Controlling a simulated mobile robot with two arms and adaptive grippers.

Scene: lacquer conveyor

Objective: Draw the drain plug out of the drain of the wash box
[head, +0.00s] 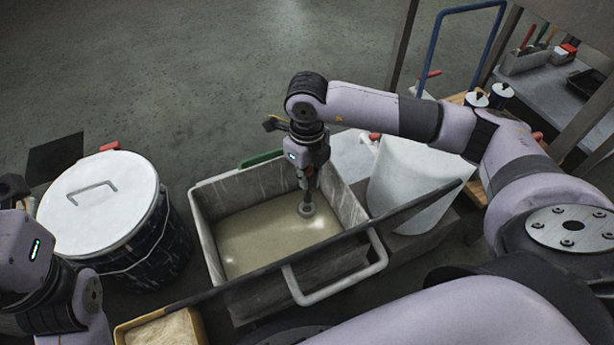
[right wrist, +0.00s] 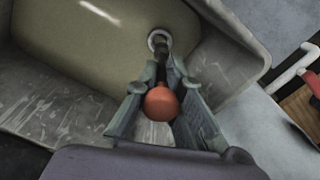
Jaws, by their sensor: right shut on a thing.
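The wash box (head: 203,232) is a grey, scuffed open tub with murky beige liquid in it. The drain plug (right wrist: 161,103) has an orange-red ball knob and a dark stem. In the right wrist view, the stem runs down to a pale round drain ring (right wrist: 159,36). The ring also shows in the head view (head: 306,210). I cannot tell whether the plug's lower end is seated. My right gripper (head: 308,192) points down inside the box; in the right wrist view its fingers (right wrist: 160,98) are shut on the knob. My left gripper (head: 12,188) is partly cut off at the left edge.
A white-lidded dark bucket (head: 100,205) stands left of the box. A pale bent handle (head: 335,287) and a dark rail cross the near side. A yellow-edged tray (head: 160,328) lies at the front.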

